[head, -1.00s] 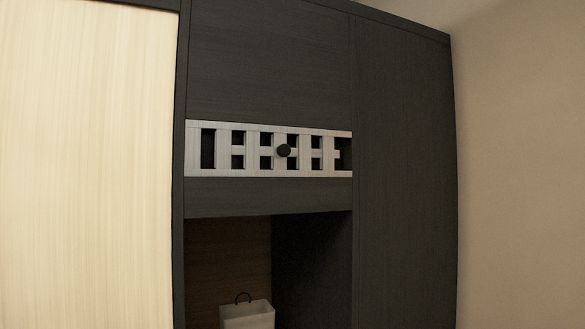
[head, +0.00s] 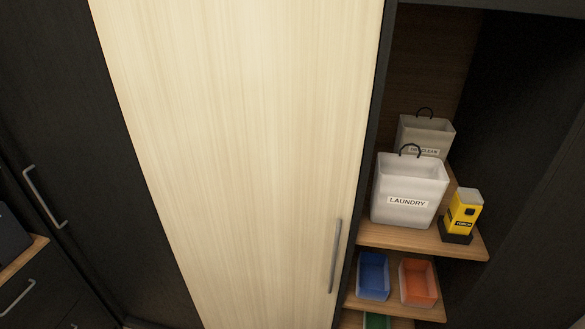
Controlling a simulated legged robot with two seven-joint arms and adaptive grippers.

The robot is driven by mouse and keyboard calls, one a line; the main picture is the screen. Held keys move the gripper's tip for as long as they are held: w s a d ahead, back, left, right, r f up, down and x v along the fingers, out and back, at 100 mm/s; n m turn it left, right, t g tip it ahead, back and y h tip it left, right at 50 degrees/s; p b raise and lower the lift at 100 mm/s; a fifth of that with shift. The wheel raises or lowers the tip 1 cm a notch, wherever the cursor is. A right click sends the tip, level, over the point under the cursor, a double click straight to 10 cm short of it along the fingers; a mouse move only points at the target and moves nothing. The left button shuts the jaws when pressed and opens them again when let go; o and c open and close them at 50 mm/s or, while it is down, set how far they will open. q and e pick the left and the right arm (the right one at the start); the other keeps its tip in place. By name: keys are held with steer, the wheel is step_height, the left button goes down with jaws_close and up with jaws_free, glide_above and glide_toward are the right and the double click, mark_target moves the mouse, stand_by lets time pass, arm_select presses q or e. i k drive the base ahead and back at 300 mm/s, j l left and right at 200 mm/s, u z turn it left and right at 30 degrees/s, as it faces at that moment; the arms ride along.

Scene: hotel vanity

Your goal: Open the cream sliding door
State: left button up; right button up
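The cream sliding door (head: 240,130) is a tall pale wood-grain panel in the middle of the head view. A vertical grey bar handle (head: 335,256) is fixed near its right edge, low in the view. The door's right edge meets a dark upright, with open shelves to the right of it. Neither of my grippers shows in the view, and nothing touches the handle.
To the right, a shelf (head: 474,244) holds a white laundry bin (head: 407,204), another bin (head: 425,127) behind it and a yellow device (head: 463,210). Below are blue (head: 373,272) and orange (head: 416,279) trays. To the left is a dark door with a handle (head: 44,197).

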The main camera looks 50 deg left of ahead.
mark_target(246, 121)
steer(key=u, duration=1.9)
steer(key=i+l+z, duration=0.1)
steer(key=i+z, duration=0.15)
steer(key=i, duration=0.05)
